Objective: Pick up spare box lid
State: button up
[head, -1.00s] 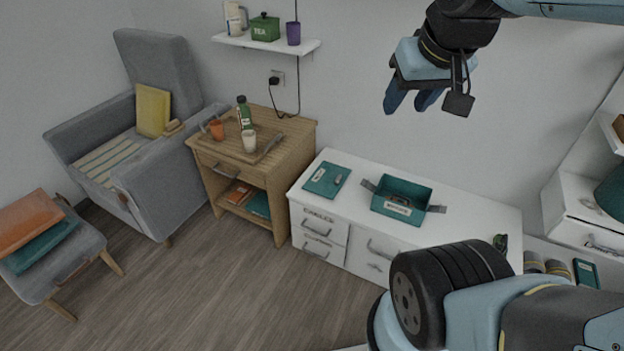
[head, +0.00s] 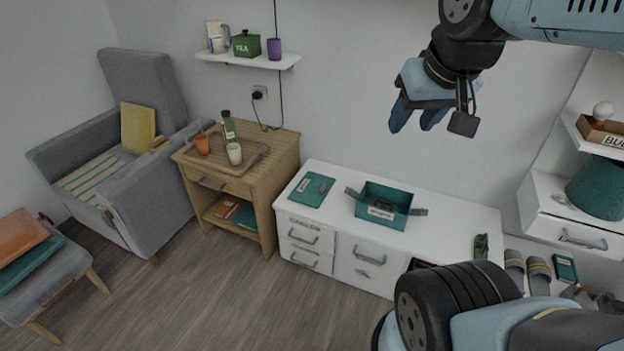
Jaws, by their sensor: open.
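A flat teal lid (head: 312,190) with a pale label and a small handle lies on the left end of the white desk (head: 455,226). An open teal box (head: 384,212) with a label and grey side flaps stands on the desk to its right. Which teal piece is the spare box lid is not readable from the labels. My gripper (head: 416,118) hangs with its blue fingers pointing down, apart and empty. In the picture it appears above and to the right of the open box, clear of the desk.
A wooden side table (head: 284,162) with a tray, bottle and cups stands left of the desk. A grey armchair (head: 150,190) is farther left. A wall shelf (head: 240,60) holds several items. Shelves with a teal lampshade (head: 598,188) are at right. The front floor is open.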

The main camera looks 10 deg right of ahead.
aim_at(312, 190)
jog(key=i, duration=0.85)
jog(key=u, duration=0.05)
